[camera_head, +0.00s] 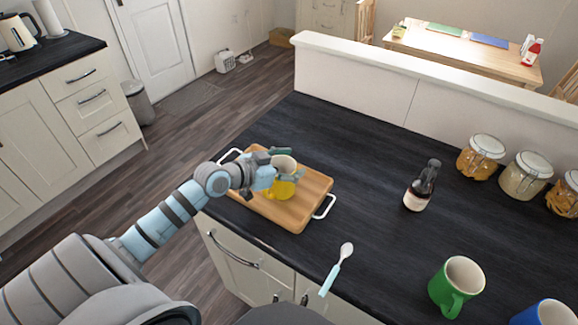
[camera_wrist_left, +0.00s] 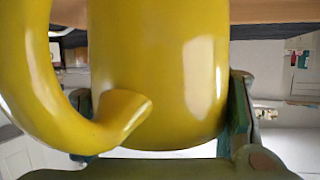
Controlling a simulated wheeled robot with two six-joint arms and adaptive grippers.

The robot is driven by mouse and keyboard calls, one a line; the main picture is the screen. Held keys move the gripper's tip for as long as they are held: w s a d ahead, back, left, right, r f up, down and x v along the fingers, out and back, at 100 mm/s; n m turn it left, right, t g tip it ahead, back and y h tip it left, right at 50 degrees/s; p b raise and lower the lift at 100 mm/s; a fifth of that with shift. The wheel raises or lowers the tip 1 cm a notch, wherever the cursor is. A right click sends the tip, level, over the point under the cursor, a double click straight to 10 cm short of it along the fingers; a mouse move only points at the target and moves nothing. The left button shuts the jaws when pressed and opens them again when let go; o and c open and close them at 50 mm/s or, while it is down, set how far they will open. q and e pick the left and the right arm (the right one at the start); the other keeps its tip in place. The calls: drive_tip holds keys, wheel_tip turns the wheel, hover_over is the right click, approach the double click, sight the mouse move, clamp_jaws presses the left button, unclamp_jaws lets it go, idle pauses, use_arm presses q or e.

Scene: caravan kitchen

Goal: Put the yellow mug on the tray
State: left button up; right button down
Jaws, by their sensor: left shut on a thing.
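The yellow mug (camera_head: 282,189) is upright over the wooden tray (camera_head: 297,213), which has white handles and lies near the counter's left edge. My left gripper (camera_head: 286,165) is shut on the mug, with green-tipped fingers on either side of it. In the left wrist view the mug (camera_wrist_left: 160,75) fills the middle, its handle on the left, between the fingers (camera_wrist_left: 162,115). I cannot tell whether the mug's base touches the tray. My right gripper is not in view.
A spoon (camera_head: 338,268) lies near the counter's front edge. A dark bottle (camera_head: 421,188), a green mug (camera_head: 456,288), a blue mug (camera_head: 545,314) and glass jars (camera_head: 479,158) stand to the right. The dark counter between tray and bottle is clear.

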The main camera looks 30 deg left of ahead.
use_arm(q)
drive_tip(key=shift+d+r, duration=0.1)
drive_tip(key=shift+r, duration=0.05)
drive_tip(key=o, duration=1.4)
drive_tip(key=shift+f, duration=0.3)
drive_tip(key=o, duration=0.6)
drive_tip(key=shift+r, duration=0.1)
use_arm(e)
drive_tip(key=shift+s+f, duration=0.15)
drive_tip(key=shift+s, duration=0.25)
use_arm(q)
drive_tip(key=shift+r, duration=0.1)
